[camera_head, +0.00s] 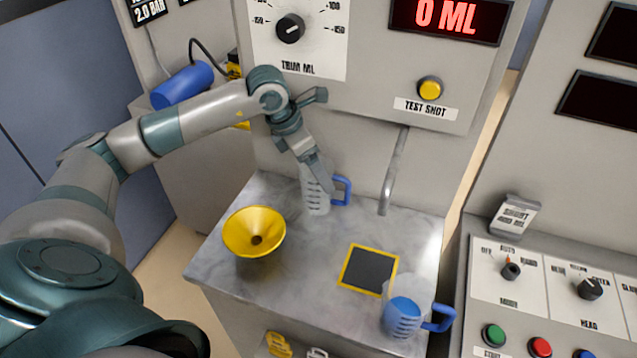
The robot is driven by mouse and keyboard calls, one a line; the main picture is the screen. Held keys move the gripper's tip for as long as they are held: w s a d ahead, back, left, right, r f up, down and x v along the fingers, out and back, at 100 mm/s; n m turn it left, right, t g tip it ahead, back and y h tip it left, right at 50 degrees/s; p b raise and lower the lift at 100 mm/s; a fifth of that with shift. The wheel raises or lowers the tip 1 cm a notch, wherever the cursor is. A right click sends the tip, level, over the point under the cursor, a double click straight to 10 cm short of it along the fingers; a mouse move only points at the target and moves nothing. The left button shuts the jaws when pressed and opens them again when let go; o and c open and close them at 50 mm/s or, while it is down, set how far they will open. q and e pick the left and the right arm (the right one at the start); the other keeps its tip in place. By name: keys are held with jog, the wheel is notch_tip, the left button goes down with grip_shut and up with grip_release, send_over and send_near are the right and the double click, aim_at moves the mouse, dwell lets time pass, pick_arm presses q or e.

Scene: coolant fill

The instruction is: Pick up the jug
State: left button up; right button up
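A clear jug with white markings and a blue handle (342,190) stands upright at the back of the grey marble worktop (215,250). A second clear jug (405,316), with blue in it and a blue handle, stands at the front right of the worktop. My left arm reaches in from the left, and my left gripper (322,176) points down at the back jug, overlapping its upper part. Whether its fingers touch the jug or are closed on it cannot be told. My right gripper is not in view.
A black pad with a yellow border (368,270) lies near the middle, below a grey spout pipe (393,172). A panel with a yellow button (430,88) rises behind. A control console (540,300) stands right.

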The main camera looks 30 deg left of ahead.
pick_arm(q)
jog(key=shift+w+d+f, duration=0.15)
jog(key=shift+w+f, duration=0.1)
jog(key=shift+f, duration=0.2)
jog(key=shift+w+f, duration=0.15)
jog(key=shift+f, duration=0.45)
jog(key=shift+d, duration=0.1)
jog(key=c, duration=1.1)
jog(key=shift+c, duration=0.2)
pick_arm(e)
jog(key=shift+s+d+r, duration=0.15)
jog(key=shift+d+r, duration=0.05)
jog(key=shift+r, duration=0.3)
